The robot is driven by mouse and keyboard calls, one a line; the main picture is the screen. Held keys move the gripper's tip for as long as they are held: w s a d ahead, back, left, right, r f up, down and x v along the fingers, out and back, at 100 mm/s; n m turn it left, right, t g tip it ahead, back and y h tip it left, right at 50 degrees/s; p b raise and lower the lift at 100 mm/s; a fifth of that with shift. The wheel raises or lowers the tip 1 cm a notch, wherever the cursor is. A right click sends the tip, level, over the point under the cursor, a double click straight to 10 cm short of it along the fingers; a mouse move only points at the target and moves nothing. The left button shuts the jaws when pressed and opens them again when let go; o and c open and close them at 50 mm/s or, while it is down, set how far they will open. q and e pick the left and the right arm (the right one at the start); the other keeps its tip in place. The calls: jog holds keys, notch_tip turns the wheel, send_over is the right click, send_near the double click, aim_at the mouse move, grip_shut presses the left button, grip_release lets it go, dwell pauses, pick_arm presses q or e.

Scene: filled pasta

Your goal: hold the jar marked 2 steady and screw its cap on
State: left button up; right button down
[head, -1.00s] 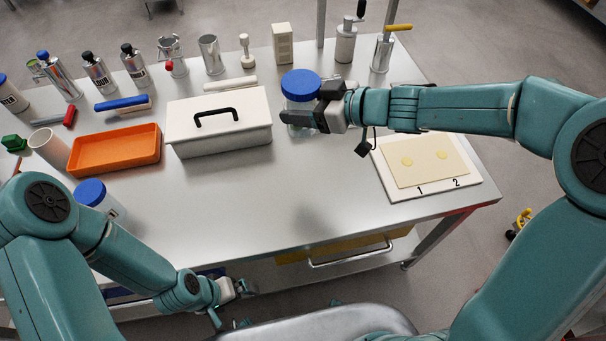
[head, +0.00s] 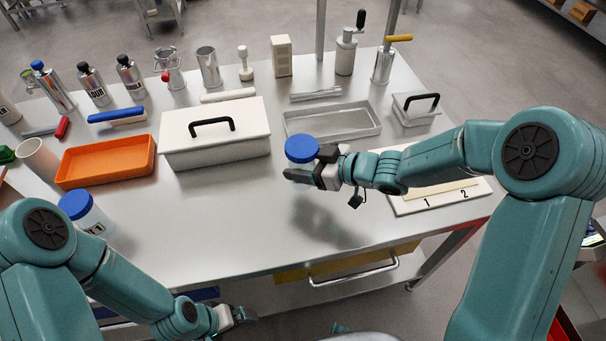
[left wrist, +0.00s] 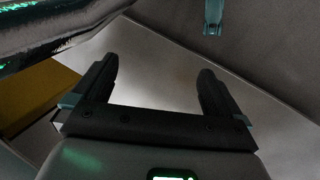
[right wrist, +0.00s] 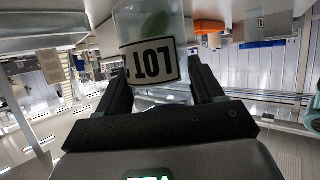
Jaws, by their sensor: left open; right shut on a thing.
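My right gripper (head: 312,177) is shut on a clear jar (right wrist: 150,45) with a blue cap (head: 301,149) on top. The jar is held above the table, apart from its shadow. In the right wrist view its label shows "LOT" upside down; its number is not readable and something greenish is inside. A second clear jar (head: 95,222) with a blue cap (head: 75,204) stands at the table's left front; its label is partly visible. My left gripper (head: 240,316) is open and empty, low in front of the table; its fingers also show in the left wrist view (left wrist: 158,90).
A white lidded box (head: 215,152), an orange tray (head: 105,180) and a steel tray (head: 335,134) lie behind. A white board (head: 480,192) marked 1 and 2 is at right, partly under my arm. Bottles and tools line the back. The front middle is clear.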

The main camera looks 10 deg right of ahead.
notch_tip(320, 180, down, 4)
jog(key=shift+f+b, duration=0.15)
jog(key=shift+b, duration=0.35)
jog(key=shift+f, duration=0.2)
jog(key=shift+c, duration=0.8)
grip_release()
jog(key=shift+r, duration=0.1)
